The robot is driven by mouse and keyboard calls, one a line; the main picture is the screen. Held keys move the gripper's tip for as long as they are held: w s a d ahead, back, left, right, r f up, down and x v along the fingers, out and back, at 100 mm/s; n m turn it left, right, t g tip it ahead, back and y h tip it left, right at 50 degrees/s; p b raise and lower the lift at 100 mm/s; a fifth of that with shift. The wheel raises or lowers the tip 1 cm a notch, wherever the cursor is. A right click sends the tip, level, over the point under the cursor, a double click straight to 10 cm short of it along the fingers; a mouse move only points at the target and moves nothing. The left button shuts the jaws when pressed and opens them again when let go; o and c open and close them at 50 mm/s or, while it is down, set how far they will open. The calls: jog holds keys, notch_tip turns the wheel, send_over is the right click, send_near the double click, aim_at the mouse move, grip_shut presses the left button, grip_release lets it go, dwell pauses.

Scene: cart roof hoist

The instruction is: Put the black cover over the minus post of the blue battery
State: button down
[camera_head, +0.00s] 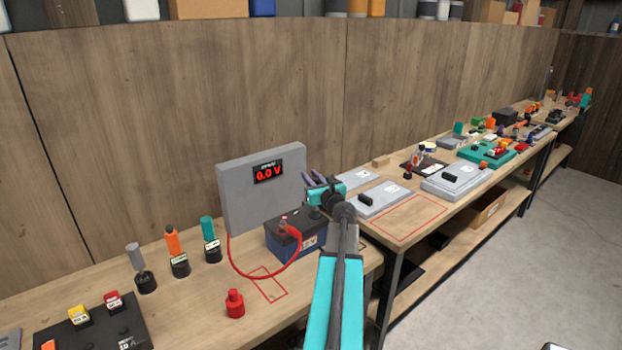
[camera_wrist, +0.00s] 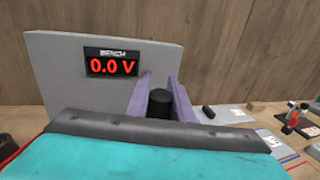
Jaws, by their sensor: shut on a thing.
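The blue battery (camera_head: 290,246) with a dark top stands on the bench in front of a grey meter panel. A red clamp (camera_head: 289,230) with a red lead sits on its top. My gripper (camera_head: 318,181) is above the battery's right rear side. In the wrist view, its purple fingers (camera_wrist: 160,98) are shut on the black cover (camera_wrist: 159,104), a short dark cylinder held upright. The cover is not clearly visible in the head view. The minus post cannot be made out; my gripper and arm block part of the battery top.
The grey panel (camera_head: 250,190) reads 0.0 V and stands close behind the battery. A red cover (camera_head: 235,303) stands on the bench near a red outlined mark (camera_head: 268,290). Several coloured-handled items stand at left. Grey plates (camera_head: 380,198) lie at right.

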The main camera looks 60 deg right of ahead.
jog(key=shift+s+f+b, duration=0.1)
jog(key=shift+f+b, duration=2.6)
jog(key=shift+f, duration=0.35)
dwell(0.7)
jog(key=c, duration=1.5)
grip_release()
jog(key=shift+o, duration=0.2)
jog(key=shift+s, duration=0.1)
jog(key=p+v, duration=0.2)
jog(key=v, duration=1.1)
jog(key=shift+s+r, duration=0.15)
jog(key=shift+s, duration=0.1)
jog(key=shift+a, duration=0.15)
